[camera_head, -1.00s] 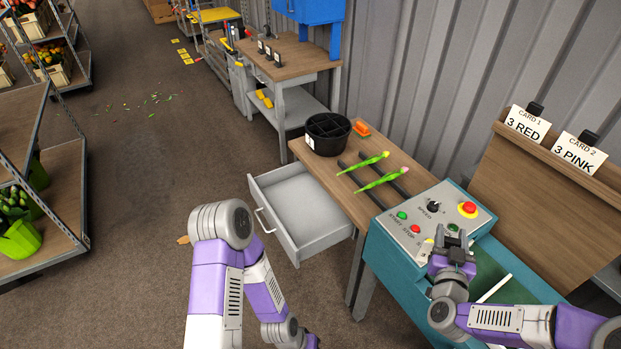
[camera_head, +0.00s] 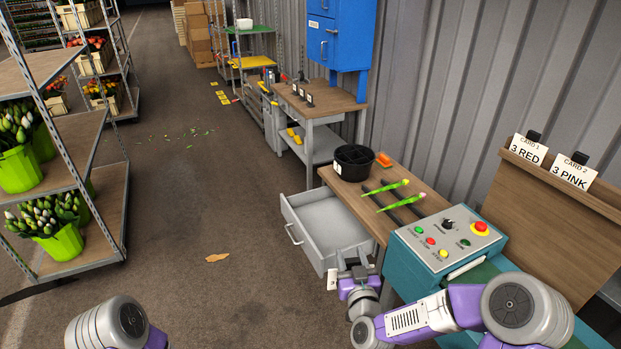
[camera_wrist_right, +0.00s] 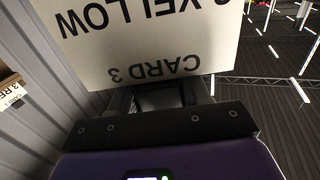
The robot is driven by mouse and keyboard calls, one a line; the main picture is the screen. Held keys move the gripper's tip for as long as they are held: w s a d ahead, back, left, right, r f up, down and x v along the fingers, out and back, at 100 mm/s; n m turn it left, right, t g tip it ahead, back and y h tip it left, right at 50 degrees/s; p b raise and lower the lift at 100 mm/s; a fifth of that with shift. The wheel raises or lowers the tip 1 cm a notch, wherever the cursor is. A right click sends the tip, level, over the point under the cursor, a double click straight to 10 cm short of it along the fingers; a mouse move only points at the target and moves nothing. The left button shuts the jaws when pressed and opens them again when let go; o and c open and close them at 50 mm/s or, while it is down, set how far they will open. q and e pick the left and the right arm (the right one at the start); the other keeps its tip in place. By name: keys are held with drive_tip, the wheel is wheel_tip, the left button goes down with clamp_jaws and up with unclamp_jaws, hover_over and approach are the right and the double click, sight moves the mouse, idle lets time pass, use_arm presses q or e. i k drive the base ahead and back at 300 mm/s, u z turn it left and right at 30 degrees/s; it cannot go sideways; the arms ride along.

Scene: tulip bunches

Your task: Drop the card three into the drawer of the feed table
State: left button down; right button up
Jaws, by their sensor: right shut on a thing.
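Card three (camera_wrist_right: 150,45), a white card lettered "CARD 3" and "YELLOW", shows upside down in the right wrist view, held in my right gripper's jaws (camera_wrist_right: 160,97). In the head view my right gripper (camera_head: 352,268) is at the near front corner of the open drawer. A small white piece (camera_head: 332,280) shows beside it; I cannot tell whether it is the card. The grey drawer (camera_head: 297,222) is pulled out from the feed table (camera_head: 342,185), and its visible inside looks empty. My left gripper is out of view; only part of that arm shows at lower left.
A black divided bucket (camera_head: 354,162), an orange item (camera_head: 384,159) and two green tulips (camera_head: 400,203) lie on the feed table. A teal control box (camera_head: 447,238) stands at its near end. Cards 1 (camera_head: 529,150) and 2 (camera_head: 572,172) stand on a wooden ledge. The floor left of the drawer is mostly clear.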

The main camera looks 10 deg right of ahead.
sight(336, 228)
drive_tip(key=u, duration=0.8)
drive_tip(key=i, duration=2.75)
drive_tip(key=z, duration=1.55)
drive_tip(key=i, duration=0.55)
drive_tip(key=z, duration=0.6)
